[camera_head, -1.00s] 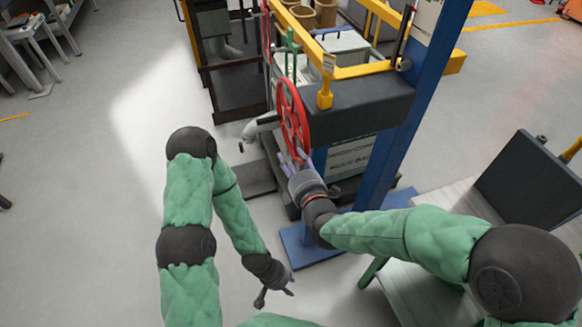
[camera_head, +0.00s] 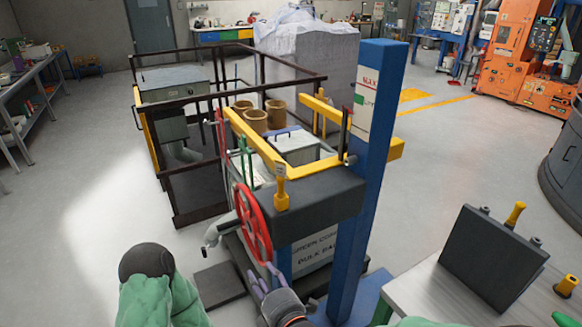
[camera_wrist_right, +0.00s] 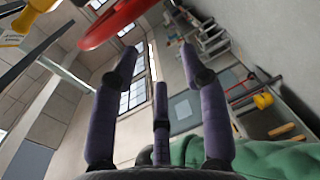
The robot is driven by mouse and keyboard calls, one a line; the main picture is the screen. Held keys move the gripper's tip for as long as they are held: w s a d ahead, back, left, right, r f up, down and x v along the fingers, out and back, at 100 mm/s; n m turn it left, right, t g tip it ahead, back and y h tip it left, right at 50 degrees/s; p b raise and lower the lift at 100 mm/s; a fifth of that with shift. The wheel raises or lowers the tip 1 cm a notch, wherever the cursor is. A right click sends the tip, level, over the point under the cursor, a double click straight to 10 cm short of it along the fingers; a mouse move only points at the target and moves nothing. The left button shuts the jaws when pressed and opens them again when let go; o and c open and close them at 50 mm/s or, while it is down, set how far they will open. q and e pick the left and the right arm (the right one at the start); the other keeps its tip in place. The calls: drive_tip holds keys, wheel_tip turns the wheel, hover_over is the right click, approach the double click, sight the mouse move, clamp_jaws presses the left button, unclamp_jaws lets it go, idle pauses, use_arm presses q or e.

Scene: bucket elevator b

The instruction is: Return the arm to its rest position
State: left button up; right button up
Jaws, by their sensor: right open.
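My right gripper (camera_head: 263,278) is open and empty, just below the lower rim of the red handwheel (camera_head: 245,210) on the elevator's near side. In the right wrist view, its purple fingers (camera_wrist_right: 160,80) are spread with nothing between them. The red wheel's rim (camera_wrist_right: 108,25) crosses the top of that view beyond the fingertips; a gap seems to separate them, but I cannot be sure. My left arm shows only as a green sleeve and dark joint (camera_head: 146,262) at the lower left in the head view. My left gripper is out of view.
The blue post (camera_head: 368,180) and yellow frame (camera_head: 250,135) stand just beyond the wheel. A pale table (camera_head: 415,290) with a dark panel (camera_head: 495,255) is at right. A dark railing (camera_head: 190,190) encloses the back left. The floor at left (camera_head: 60,240) is clear.

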drive_tip(key=d+f+m+g+h, duration=0.2)
drive_tip(key=d+f+m, duration=0.2)
drive_tip(key=f, duration=0.3)
drive_tip(key=s+d+f+m+g+h, duration=0.1)
drive_tip(key=d+f+m+g, duration=0.1)
drive_tip(key=d+f+m, duration=0.35)
drive_tip(key=d+f+m+g+h, duration=0.2)
drive_tip(key=d+f+m, duration=0.1)
drive_tip(key=f, duration=0.6)
use_arm(q)
drive_tip(key=shift+r+p, duration=0.3)
drive_tip(key=shift+r, duration=0.05)
use_arm(e)
drive_tip(key=s+d+f+m+g, duration=0.3)
drive_tip(key=s+d+f+m, duration=0.1)
drive_tip(key=s+f+m, duration=0.3)
drive_tip(key=s+d+f+m+g, duration=0.4)
drive_tip(key=s+f+m, duration=0.3)
drive_tip(key=s+f, duration=0.1)
drive_tip(key=shift+s+f+m, duration=0.15)
drive_tip(key=shift+s+m, duration=0.2)
drive_tip(key=shift+s, duration=0.45)
use_arm(q)
drive_tip(key=shift+o, duration=0.7)
use_arm(e)
drive_tip(key=shift+d, duration=0.1)
